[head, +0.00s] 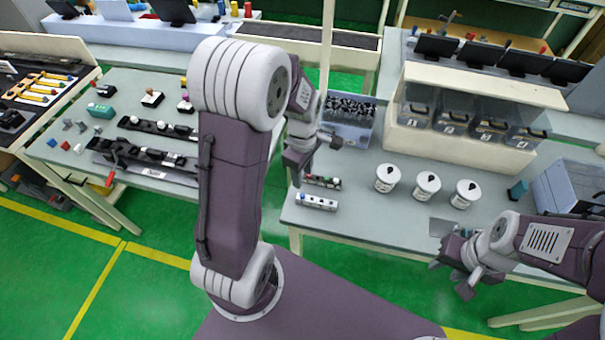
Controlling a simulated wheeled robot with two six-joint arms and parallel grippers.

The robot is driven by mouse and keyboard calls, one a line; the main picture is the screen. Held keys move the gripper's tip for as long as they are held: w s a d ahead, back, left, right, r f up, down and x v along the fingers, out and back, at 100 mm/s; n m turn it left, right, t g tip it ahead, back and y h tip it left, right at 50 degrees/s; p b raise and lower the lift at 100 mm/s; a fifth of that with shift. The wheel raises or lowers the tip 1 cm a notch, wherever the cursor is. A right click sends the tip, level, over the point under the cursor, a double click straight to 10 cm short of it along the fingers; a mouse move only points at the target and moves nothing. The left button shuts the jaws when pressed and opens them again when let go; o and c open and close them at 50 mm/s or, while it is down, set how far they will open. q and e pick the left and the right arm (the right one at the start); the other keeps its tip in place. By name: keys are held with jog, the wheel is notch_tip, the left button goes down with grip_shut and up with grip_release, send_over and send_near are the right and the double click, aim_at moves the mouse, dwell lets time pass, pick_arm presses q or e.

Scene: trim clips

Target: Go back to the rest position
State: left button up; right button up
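My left gripper (318,157) is above the near-left part of the middle grey table (355,235). Its fingers look spread, with nothing seen between them. A bin of dark clips (350,108) stands just behind it. My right gripper (453,278) is at the table's front edge at lower right. Its fingers look apart and I see nothing held. A dark strip with coloured pieces (323,182) and a white strip (317,202) lie on the table just below my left gripper.
White tubs (387,178) stand in a row on the table. A beige rack (470,97) with clear numbered bins is behind them. A small grey plate (441,227) lies near my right gripper. A blue-grey crate (570,188) is at right. The left table (150,105) holds dark trays.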

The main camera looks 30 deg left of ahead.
dwell(0.3)
pick_arm(q)
jog(key=s+d+m, duration=0.2)
jog(key=s+m, duration=0.2)
jog(key=m, duration=0.4)
jog(key=s+d+m+t, duration=0.1)
jog(key=s+m, duration=0.3)
jog(key=m, duration=0.5)
jog(key=shift+s+d+r, duration=0.2)
jog(key=shift+d+r, duration=0.2)
jog(key=shift+d, duration=0.45)
